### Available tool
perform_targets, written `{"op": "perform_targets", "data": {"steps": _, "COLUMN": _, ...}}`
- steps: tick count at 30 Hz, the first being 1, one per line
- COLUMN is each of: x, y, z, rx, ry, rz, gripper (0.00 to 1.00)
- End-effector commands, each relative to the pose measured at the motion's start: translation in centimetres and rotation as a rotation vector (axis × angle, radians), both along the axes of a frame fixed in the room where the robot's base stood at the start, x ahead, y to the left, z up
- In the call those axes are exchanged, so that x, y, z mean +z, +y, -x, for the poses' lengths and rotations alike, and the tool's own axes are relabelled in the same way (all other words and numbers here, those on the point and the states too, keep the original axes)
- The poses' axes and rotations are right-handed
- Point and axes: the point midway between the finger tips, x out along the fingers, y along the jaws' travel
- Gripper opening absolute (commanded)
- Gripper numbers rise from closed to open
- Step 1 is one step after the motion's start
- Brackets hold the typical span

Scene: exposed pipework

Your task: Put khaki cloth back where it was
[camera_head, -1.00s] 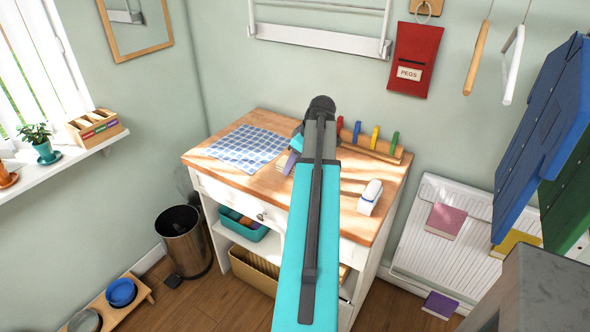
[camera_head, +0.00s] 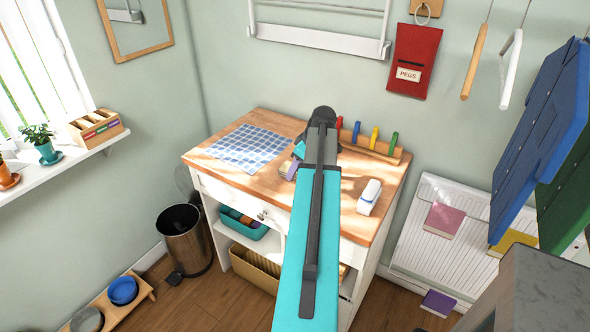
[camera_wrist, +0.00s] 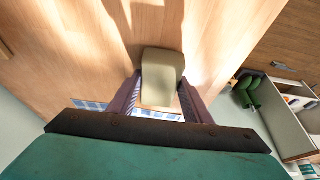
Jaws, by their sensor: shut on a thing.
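The khaki cloth (camera_wrist: 161,76) is a small folded, pale block between the two purple fingers of my gripper (camera_wrist: 162,98) in the wrist view. The gripper is shut on it, with a finger against each side. In the head view my arm hides much of the gripper (camera_head: 291,170), which shows beside the arm over the wooden counter top. Only a small part of the cloth shows there. I cannot tell whether the cloth touches the wood.
A blue checked cloth (camera_head: 247,148) lies on the counter (camera_head: 330,222) to the left. A rack with coloured pegs (camera_head: 375,146) stands along the back. A white object (camera_head: 369,196) lies at the right. Bare wood lies between them.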

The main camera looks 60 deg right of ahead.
Motion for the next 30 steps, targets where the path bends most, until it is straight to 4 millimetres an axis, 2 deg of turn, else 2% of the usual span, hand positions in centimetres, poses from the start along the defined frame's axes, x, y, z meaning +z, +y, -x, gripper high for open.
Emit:
{"op": "perform_targets", "data": {"steps": 16, "x": -0.77, "y": -0.01, "z": 0.01, "rx": 0.0, "ry": 0.0, "rz": 0.001, "gripper": 0.27}}
{"op": "perform_targets", "data": {"steps": 17, "x": -0.73, "y": -0.02, "z": 0.01, "rx": 0.0, "ry": 0.0, "rz": 0.001, "gripper": 0.48}}
{"op": "perform_targets", "data": {"steps": 20, "x": -0.69, "y": -0.02, "z": 0.02, "rx": 0.0, "ry": 0.0, "rz": 0.001, "gripper": 0.63}}
{"op": "perform_targets", "data": {"steps": 30, "x": -0.59, "y": -0.03, "z": 0.04, "rx": -0.001, "ry": 0.0, "rz": 0.001, "gripper": 0.63}}
